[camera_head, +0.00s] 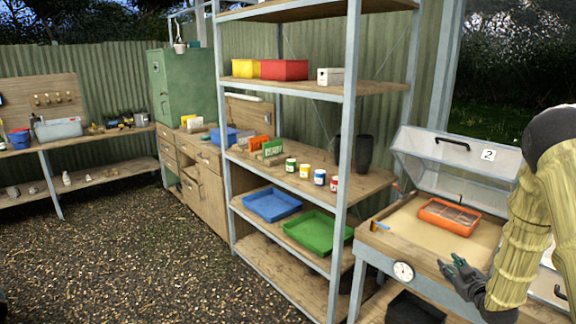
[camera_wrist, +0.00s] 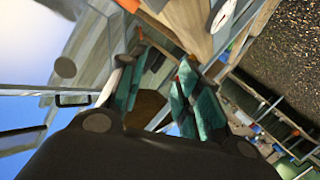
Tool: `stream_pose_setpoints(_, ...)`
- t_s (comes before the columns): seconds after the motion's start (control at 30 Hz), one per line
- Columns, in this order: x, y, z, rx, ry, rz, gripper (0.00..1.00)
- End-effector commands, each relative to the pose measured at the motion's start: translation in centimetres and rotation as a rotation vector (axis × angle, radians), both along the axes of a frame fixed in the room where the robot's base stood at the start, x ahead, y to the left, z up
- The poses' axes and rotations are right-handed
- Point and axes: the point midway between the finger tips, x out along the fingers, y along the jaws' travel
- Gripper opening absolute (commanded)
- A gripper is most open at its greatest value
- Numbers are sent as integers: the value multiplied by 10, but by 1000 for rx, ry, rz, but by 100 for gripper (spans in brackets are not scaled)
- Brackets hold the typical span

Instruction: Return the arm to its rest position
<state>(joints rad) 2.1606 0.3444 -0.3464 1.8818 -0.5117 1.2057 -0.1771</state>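My gripper (camera_head: 455,264) hangs at the lower right in the head view, in front of the wooden bench (camera_head: 405,246). My arm, in a yellowish sleeve-like cover, reaches down to it from the right edge. In the wrist view, the two fingers with teal pads (camera_wrist: 158,90) stand apart with a gap between them. I see nothing held between them.
Close behind my gripper, an orange tray (camera_head: 449,216) sits in a propagator with its clear lid (camera_head: 458,168) raised. A round dial (camera_head: 403,272) is on the bench front. A metal shelf (camera_head: 346,140) with trays and pots stands left. The gravel floor (camera_head: 130,255) is clear.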

Motion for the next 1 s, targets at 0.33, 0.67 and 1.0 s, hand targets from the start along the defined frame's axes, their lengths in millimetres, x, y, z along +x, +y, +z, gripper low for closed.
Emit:
stream_pose_setpoints(0.33,-81,87,-132,136,324,-71,34)
stream_pose_setpoints(0.67,-215,174,-235,244,684,-160,34)
stream_pose_setpoints(1.0,-386,252,-291,298,1068,-264,34)
